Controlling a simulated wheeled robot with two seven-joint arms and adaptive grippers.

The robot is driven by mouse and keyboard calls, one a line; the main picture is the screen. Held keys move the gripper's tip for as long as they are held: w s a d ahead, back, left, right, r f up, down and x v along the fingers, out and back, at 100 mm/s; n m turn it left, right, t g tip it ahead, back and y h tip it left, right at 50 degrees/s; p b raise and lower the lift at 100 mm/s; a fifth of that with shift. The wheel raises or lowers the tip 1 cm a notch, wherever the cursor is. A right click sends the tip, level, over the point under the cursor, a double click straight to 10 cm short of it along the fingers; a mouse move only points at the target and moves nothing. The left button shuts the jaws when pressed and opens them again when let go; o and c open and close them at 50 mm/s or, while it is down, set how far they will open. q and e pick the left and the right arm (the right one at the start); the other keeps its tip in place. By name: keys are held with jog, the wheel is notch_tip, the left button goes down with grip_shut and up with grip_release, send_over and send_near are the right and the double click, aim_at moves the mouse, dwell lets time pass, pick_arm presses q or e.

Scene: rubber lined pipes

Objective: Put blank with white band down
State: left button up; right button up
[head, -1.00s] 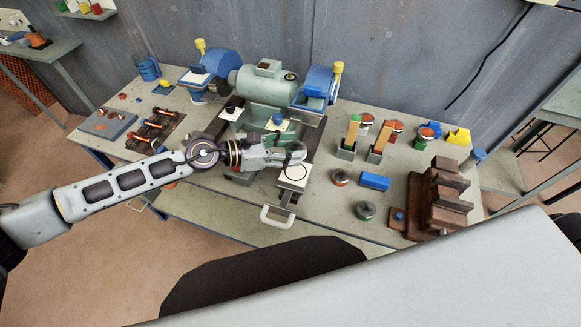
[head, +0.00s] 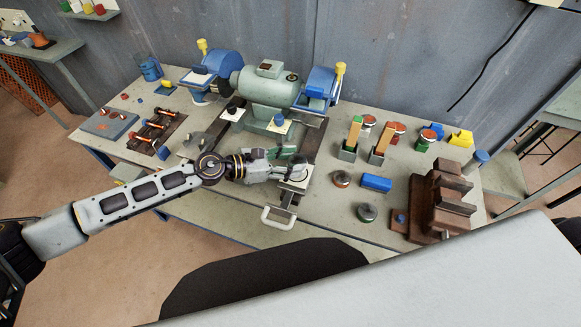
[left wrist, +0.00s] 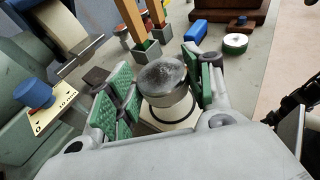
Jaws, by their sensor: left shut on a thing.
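My left gripper (head: 295,164) is over the pale square plate (head: 293,185) at the front of the grinder. In the left wrist view its green-padded fingers (left wrist: 162,92) are on both sides of a round grey metal blank (left wrist: 161,74), shut on it. The blank stands upright, with a speckled top and a pale side below it. The cream plate (left wrist: 150,126) shows right under the blank; I cannot tell whether they touch. In the head view the fingers mostly hide the blank. My right gripper is not in view.
The green bench grinder (head: 270,88) stands behind the gripper. To the right are wooden-handled tools in holders (head: 379,155), a blue block (head: 376,182), several round blanks (head: 366,212) and a brown vise (head: 440,200). A handle (head: 278,218) sticks out in front.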

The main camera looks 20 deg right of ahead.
pick_arm(q)
jog(key=shift+f, duration=1.45)
jog(key=shift+f, duration=0.15)
jog(key=o, duration=1.3)
